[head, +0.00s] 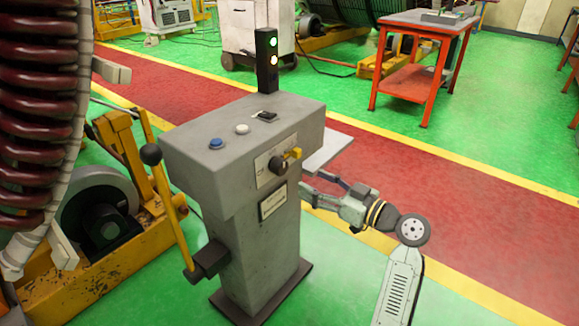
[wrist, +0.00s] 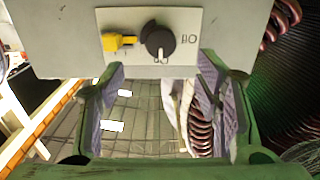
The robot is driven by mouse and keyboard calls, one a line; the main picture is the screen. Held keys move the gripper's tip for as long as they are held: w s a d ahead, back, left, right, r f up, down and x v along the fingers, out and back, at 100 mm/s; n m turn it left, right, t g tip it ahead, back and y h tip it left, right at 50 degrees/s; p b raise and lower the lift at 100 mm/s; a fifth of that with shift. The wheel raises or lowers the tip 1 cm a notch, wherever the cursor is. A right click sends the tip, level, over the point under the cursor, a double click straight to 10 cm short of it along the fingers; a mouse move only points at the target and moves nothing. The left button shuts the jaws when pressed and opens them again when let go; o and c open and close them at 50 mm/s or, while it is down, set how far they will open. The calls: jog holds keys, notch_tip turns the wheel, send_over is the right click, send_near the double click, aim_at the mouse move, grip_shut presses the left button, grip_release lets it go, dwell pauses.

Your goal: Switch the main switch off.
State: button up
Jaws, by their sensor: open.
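The main switch is a round dark knob (head: 279,164) on a pale plate (head: 262,167) on the front of the grey control pedestal (head: 245,215). In the wrist view the knob (wrist: 157,38) sits near the top, with a white mark on its lower side and small lettering beside it that I cannot read surely. A yellow piece (head: 293,154) is next to the knob; it also shows in the wrist view (wrist: 118,41). My gripper (head: 312,189) is open and empty, in front of the pedestal near the plate. In the wrist view its fingers (wrist: 160,80) are spread below the knob, apart from it.
Winding machinery (head: 100,215) is further left. An orange-red table (head: 412,75) stands behind.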

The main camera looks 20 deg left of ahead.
aim_at(284, 168)
jog(key=p+x, duration=0.2)
jog(key=x, duration=0.7)
jog(key=shift+a+r+p, duration=0.1)
jog(key=shift+a+p, duration=0.25)
jog(key=shift+w+a, duration=0.2)
jog(key=shift+a, duration=0.2)
jog(key=c, duration=1.2)
jog(key=shift+o, duration=0.2)
